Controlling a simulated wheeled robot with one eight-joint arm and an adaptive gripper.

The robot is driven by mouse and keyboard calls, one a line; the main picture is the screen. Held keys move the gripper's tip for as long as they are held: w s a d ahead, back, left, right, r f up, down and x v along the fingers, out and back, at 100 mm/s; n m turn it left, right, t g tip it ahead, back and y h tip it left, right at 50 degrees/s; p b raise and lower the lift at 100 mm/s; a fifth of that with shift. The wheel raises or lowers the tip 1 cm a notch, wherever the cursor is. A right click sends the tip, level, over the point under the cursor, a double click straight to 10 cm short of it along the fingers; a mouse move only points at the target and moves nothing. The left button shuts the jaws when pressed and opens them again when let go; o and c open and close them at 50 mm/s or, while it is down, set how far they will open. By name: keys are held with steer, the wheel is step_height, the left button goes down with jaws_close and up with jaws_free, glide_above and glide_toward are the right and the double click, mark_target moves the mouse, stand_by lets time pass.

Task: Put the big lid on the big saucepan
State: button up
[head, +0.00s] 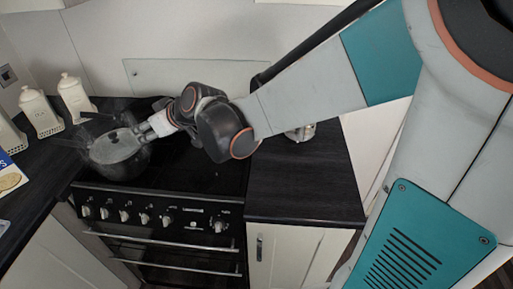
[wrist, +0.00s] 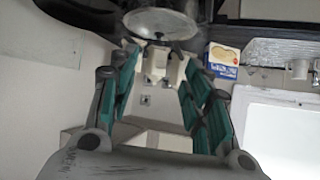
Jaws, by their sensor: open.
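The big saucepan (head: 120,168) is dark and stands on the left of the black hob. The big lid (head: 113,146), a pale grey disc with a small knob, lies over its top; I cannot tell if it is fully seated. The lid also shows at the top of the wrist view (wrist: 160,22). My gripper (head: 146,129) is just right of the lid in the head view. In the wrist view my gripper (wrist: 162,62) has its fingers wide apart with nothing held between them. The lid is beyond the fingertips there.
White canisters (head: 40,112) stand on the dark worktop left of the hob. A blue and yellow box (wrist: 224,60) shows in the wrist view, near a white sink (wrist: 280,130). A shiny item (head: 301,133) on the right worktop is partly hidden by my arm. Oven knobs (head: 145,218) line the front.

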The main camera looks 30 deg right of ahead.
steer(key=s+d+m+g+h, duration=0.1)
steer(key=s+d, duration=0.3)
steer(key=s, duration=0.4)
steer(key=s+d+m+g+h, duration=0.1)
steer(key=s+d, duration=0.3)
steer(key=s, duration=0.5)
steer(key=s+d+f+m+h, duration=0.1)
steer(key=s+d+m+h, duration=0.2)
steer(key=s, duration=0.5)
steer(key=shift+s+d+g+h, duration=0.3)
steer(key=shift+d+g, duration=0.1)
steer(key=shift+d, duration=0.25)
steer(key=shift+f, duration=0.1)
